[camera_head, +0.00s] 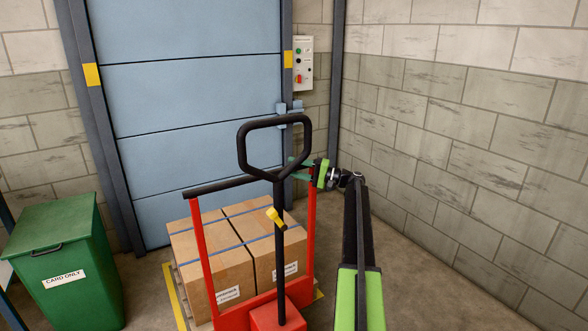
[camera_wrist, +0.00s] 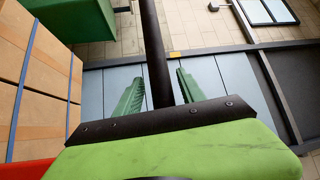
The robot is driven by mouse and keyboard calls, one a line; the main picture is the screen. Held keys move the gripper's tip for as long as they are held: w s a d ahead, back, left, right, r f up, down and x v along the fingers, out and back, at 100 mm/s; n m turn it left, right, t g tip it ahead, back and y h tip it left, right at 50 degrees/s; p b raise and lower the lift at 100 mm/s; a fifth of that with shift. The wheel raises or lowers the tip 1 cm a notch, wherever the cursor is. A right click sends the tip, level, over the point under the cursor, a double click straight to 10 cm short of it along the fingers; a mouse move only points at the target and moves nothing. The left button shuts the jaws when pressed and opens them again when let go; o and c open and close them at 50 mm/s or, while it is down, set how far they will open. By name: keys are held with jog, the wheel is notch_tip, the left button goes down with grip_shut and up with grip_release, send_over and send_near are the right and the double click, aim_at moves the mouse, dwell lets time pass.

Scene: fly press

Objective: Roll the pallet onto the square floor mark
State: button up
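The pallet (camera_head: 184,300) shows only as a thin strip of wood under strapped cardboard boxes (camera_head: 203,255). It sits with a red pallet truck (camera_head: 203,262) that has a black loop handle (camera_head: 241,150) and a black crossbar (camera_head: 225,188). A yellow line of the floor mark (camera_head: 171,287) runs along the pallet's left side, and a yellow bit shows at the right; the rest is hidden. My gripper (camera_head: 297,170) is at the crossbar's right end. In the wrist view, my gripper's (camera_wrist: 158,82) green fingers are open on either side of the black bar, with gaps showing.
A green "CARD ONLY" bin (camera_head: 75,255) stands at the left. A blue shutter door (camera_head: 190,100) is behind the boxes. A switch box (camera_head: 303,62) hangs on the wall. The block wall (camera_head: 450,140) closes the right side, with bare floor along it.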

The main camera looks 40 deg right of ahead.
jog(key=shift+d, duration=0.1)
jog(key=b+v, duration=0.1)
jog(key=v, duration=1.1)
jog(key=shift+b, duration=0.35)
